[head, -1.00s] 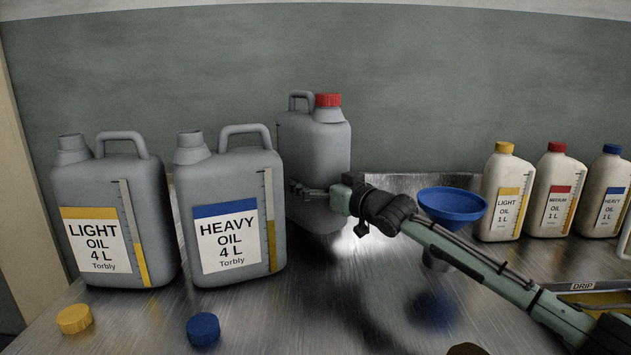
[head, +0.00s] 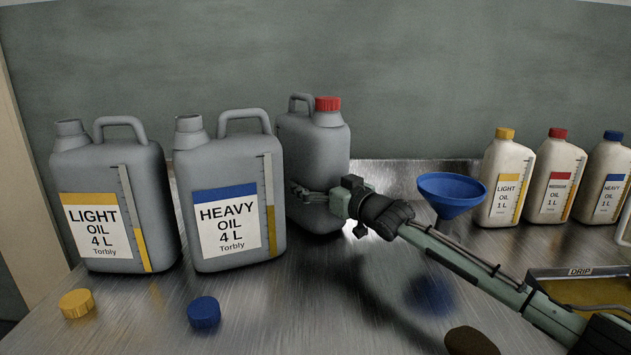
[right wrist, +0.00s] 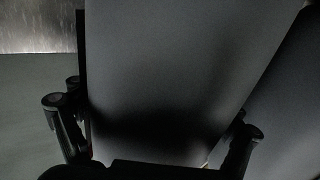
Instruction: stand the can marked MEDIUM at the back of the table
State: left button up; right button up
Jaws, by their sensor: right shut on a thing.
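A grey can with a red cap (head: 318,135) stands upright behind the blue-labelled HEAVY can (head: 230,200). No label shows on its visible side, so I cannot read MEDIUM on it. My right gripper (head: 318,195) comes in from the right and is shut around its lower body. In the right wrist view the grey can (right wrist: 165,80) fills the space between the fingers (right wrist: 150,135). I cannot tell whether its base touches the table or hangs just above it. My left gripper is not in view.
The LIGHT can (head: 112,200) stands open at left; yellow (head: 76,303) and blue (head: 204,312) caps lie in front. A blue funnel (head: 451,192) stands right of the gripper. Several one-litre bottles (head: 508,180) stand at back right, above a drip tray (head: 575,272). Bare metal table (head: 330,310) lies in front.

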jog(key=shift+r, duration=0.45)
jog(key=shift+f, duration=0.45)
jog(key=o, duration=1.6)
jog(key=shift+s+f, duration=0.1)
jog(key=shift+f, duration=0.05)
jog(key=shift+f, duration=0.1)
jog(key=shift+f, duration=0.55)
notch_tip(320, 180, up, 11)
jog(key=shift+r, duration=0.1)
